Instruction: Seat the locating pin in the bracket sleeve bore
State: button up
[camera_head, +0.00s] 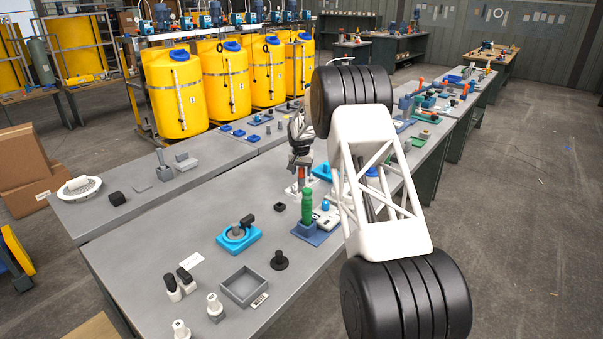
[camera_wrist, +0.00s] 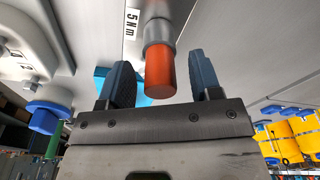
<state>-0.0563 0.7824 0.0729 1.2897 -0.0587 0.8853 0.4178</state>
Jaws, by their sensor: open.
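My gripper (camera_wrist: 159,62) is open, its two dark fingers apart. An orange-ended cylinder (camera_wrist: 160,75) with a grey collar (camera_wrist: 159,30) shows between the fingers in the wrist view, with a gap on each side. It may be the locating pin; I cannot tell for certain. In the head view my gripper (camera_head: 301,162) is over the bench, right above a small orange-red part (camera_head: 302,174). The white arm link is close by on the right. I cannot make out the bracket sleeve bore with certainty in either view.
A white device with a blue knob (camera_wrist: 45,115) is close at the left in the wrist view. A green-handled tool (camera_head: 307,206) stands in a blue holder.

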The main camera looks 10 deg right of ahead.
aim_at(301, 168)
jog(key=shift+s+a+r, duration=0.1)
jog(key=shift+s+r, duration=0.05)
jog(key=shift+r, duration=1)
jog(key=shift+s+r, duration=0.15)
jog(key=shift+r, duration=1.05)
jog(key=shift+s+a+r, duration=0.1)
jog(key=shift+s+r, duration=0.05)
jog(key=shift+r, duration=1)
jog(key=s+d+r+n, duration=0.1)
jog(key=s+d+r, duration=0.1)
jog(key=s+r, duration=0.85)
jog(key=s+d+r, duration=0.1)
jog(key=s+r, duration=0.5)
jog(key=s, duration=0.9)
jog(key=s+d+r+n, duration=0.1)
jog(key=s+d+r, duration=0.1)
jog(key=s+r, duration=0.8)
jog(key=s+f, duration=0.3)
jog(key=s, duration=1.8)
jog(key=s+d+f+n+t, duration=0.1)
jog(key=s+f, duration=0.3)
jog(key=s, duration=1.8)
jog(key=shift+s+n, duration=0.3)
